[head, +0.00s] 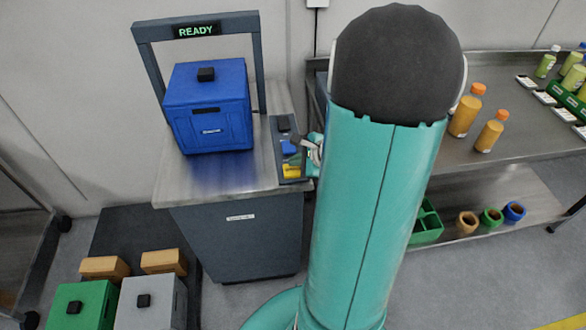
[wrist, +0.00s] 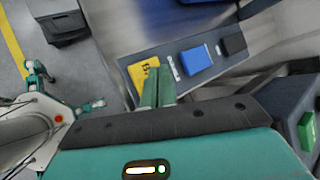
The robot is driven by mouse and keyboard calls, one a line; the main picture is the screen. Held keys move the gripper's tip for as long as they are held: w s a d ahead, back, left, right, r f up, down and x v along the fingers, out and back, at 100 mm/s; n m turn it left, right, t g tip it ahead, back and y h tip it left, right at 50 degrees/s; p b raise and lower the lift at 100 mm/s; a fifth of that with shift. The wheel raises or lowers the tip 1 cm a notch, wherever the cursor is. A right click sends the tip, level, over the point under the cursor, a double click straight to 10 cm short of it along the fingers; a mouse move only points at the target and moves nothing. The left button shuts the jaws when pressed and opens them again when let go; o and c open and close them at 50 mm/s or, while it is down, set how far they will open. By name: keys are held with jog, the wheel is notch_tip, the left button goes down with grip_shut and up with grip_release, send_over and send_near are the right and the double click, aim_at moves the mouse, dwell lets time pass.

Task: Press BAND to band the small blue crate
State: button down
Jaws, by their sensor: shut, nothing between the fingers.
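The small blue crate (head: 208,125) sits closed and upright on the steel top of the banding machine, under its dark arch. The arch display (head: 196,31) reads READY in green. A control panel (head: 277,150) at the top's right edge carries a yellow button (head: 291,171), a blue one (head: 289,147) and a black one (head: 283,124). In the wrist view the yellow button (wrist: 141,75) shows part of a word starting with B, partly hidden by my fingers. My gripper (wrist: 158,72) is shut and empty beside the yellow button; I cannot tell whether it touches. It also shows in the head view (head: 309,151).
My arm hides the middle of the head view. A steel table (head: 500,125) with orange bottles (head: 466,112) stands at the right. Green (head: 82,305) and grey (head: 151,303) crates stand low at the left on a dark platform. The blue (wrist: 197,61) and black (wrist: 234,44) buttons lie close by.

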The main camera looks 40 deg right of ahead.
aim_at(297, 171)
jog(key=shift+f, duration=0.1)
dwell(0.7)
jog(key=shift+f, duration=0.35)
jog(key=shift+f, duration=0.45)
dwell(0.9)
jog(key=shift+r, duration=0.9)
jog(key=shift+r, duration=2.5)
